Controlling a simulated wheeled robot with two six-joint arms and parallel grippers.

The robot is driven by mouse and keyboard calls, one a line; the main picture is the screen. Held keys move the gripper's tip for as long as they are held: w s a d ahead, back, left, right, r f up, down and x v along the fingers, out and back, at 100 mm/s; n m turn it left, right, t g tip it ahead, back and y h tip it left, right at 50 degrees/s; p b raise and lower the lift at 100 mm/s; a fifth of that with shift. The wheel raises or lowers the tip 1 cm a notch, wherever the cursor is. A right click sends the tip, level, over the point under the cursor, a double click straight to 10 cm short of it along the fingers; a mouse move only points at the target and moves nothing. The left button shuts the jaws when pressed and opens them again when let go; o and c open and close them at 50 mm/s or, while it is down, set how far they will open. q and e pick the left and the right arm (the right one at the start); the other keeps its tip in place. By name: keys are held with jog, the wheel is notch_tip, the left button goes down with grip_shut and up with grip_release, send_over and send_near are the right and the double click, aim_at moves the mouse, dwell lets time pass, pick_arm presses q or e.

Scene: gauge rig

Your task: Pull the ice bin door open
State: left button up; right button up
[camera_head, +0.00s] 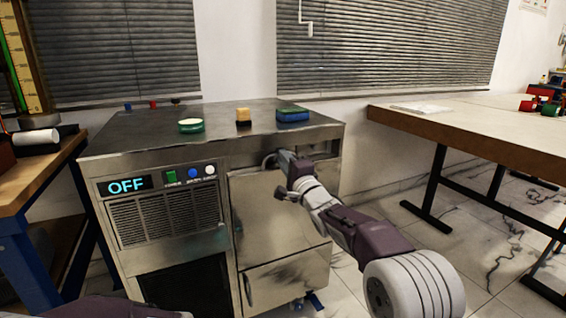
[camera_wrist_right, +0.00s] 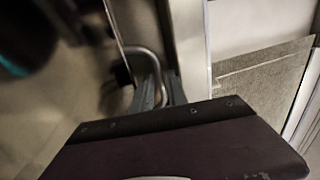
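The ice machine is a steel cabinet (camera_head: 210,137) with a lit OFF display. Its upper front door (camera_head: 270,210) is a plain steel panel that looks closed or nearly so; a slight gap cannot be ruled out. The curved metal door handle (camera_head: 267,160) is near the door's top and partly hidden by my gripper. My right gripper (camera_head: 285,167) is at this handle. In the right wrist view the handle (camera_wrist_right: 148,54) curves down between the close-set fingers (camera_wrist_right: 160,92), which appear shut on it. My left gripper is not in view.
A green-rimmed round tin (camera_head: 191,126), a yellow sponge-like block (camera_head: 243,115) and a blue-green block (camera_head: 292,114) sit on the cabinet top. A lower steel panel (camera_head: 287,280) is below the door. A table (camera_head: 480,125) stands at right, with open floor before it.

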grip_shut()
dwell(1.4)
